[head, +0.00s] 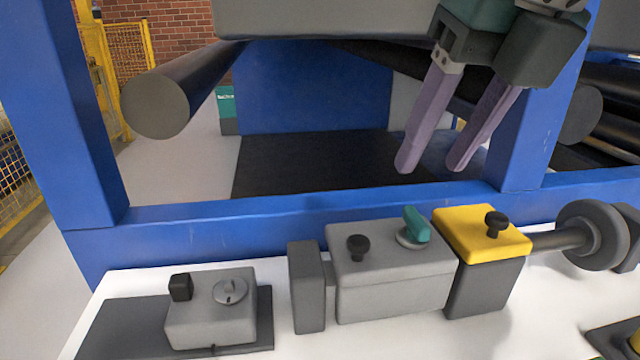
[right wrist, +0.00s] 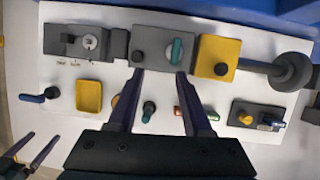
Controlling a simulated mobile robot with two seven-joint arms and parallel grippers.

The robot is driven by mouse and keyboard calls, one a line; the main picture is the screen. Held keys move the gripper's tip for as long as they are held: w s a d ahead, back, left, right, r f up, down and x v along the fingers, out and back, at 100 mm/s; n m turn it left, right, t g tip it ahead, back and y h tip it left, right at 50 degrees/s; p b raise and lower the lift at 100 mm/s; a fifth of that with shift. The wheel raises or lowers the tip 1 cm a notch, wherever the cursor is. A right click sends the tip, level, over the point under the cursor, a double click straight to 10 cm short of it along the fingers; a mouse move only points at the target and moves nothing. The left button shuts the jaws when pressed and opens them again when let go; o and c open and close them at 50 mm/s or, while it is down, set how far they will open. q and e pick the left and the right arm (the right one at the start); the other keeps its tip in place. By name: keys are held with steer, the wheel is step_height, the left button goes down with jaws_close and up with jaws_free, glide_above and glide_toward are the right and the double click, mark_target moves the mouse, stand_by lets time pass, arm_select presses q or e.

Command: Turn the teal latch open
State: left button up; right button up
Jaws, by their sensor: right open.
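The teal latch (head: 416,223) is a small knob on a round grey base, on top of a grey box (head: 390,270). In the right wrist view the latch (right wrist: 176,51) lies lengthwise along the picture's height, ahead of the fingers. My right gripper (head: 430,168) is open and empty, its purple fingers pointing down, above and behind the latch in the head view. It does not appear to touch it. In the right wrist view a second pair of purple fingers, my left gripper (right wrist: 32,148), shows at the lower left, spread apart and empty.
A black knob (head: 358,246) stands on the same box. A yellow-topped block (head: 482,232) with a black knob adjoins it on the right. A grey switch box (head: 212,307) is at left. A yellow tray (right wrist: 89,96) and several small parts lie nearer. A blue frame beam (head: 300,230) runs behind.

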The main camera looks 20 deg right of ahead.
mark_target(417, 216)
steer(key=shift+h, duration=0.5)
steer(key=x, duration=0.3)
steer(key=d+x, duration=0.1)
steer(key=x, duration=0.3)
steer(key=d+b+x, duration=0.1)
steer(key=x, duration=0.2)
steer(key=shift+w+f, duration=0.15)
steer(key=shift+f, duration=0.05)
steer(key=shift+c, duration=0.2)
jaws_close()
